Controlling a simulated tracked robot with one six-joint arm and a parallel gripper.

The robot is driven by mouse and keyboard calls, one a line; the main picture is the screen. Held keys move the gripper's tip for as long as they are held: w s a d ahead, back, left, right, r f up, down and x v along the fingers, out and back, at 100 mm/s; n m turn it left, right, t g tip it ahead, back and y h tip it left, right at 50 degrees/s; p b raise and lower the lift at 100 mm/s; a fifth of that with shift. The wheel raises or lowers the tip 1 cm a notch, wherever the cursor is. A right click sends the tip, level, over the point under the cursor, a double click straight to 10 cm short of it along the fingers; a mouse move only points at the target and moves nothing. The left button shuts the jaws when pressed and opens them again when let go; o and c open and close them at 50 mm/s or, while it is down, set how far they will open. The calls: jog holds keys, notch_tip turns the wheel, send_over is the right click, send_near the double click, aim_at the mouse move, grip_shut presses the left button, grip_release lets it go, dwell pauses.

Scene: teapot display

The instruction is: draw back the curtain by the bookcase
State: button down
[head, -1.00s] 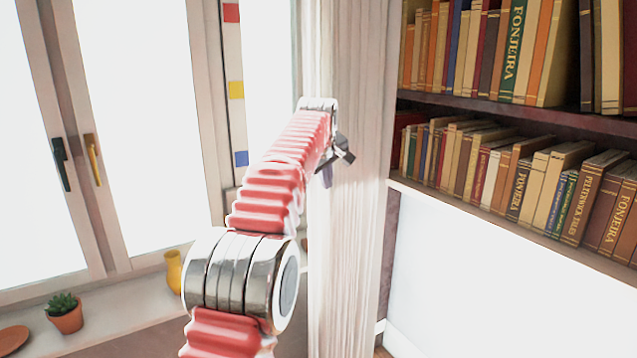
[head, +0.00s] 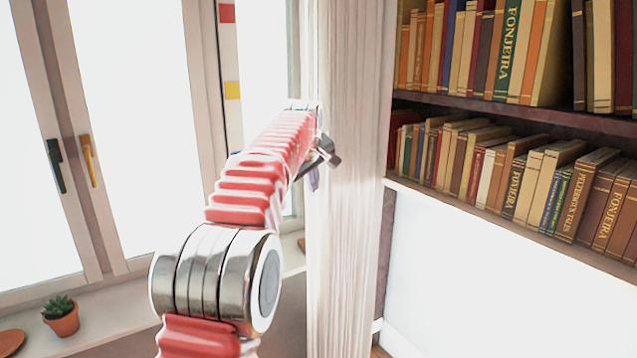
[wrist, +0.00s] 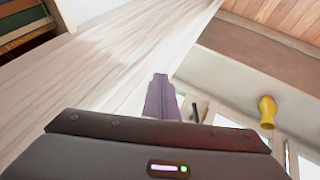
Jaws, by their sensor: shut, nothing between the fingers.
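The pale curtain (head: 350,200) hangs in a narrow bunch of vertical folds beside the bookcase (head: 515,110), between it and the window. In the wrist view the curtain (wrist: 130,50) runs slantwise across the upper left. My gripper (head: 318,168) is at the curtain's left edge, at about mid-height in the head view. Its purple-grey fingers (wrist: 161,98) are shut with nothing between them, beside the curtain's edge in the wrist view. I cannot tell whether they touch the cloth.
The window (head: 130,120) with dark and yellow handles is at the left. A potted succulent (head: 61,318) stands on the sill. A yellow vase (wrist: 267,112) shows in the wrist view. A white panel (head: 480,270) is below the shelves.

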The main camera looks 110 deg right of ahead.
jog(key=v, duration=1)
jog(key=shift+w+a, duration=0.2)
jog(key=shift+w, duration=0.15)
jog(key=shift+w, duration=0.1)
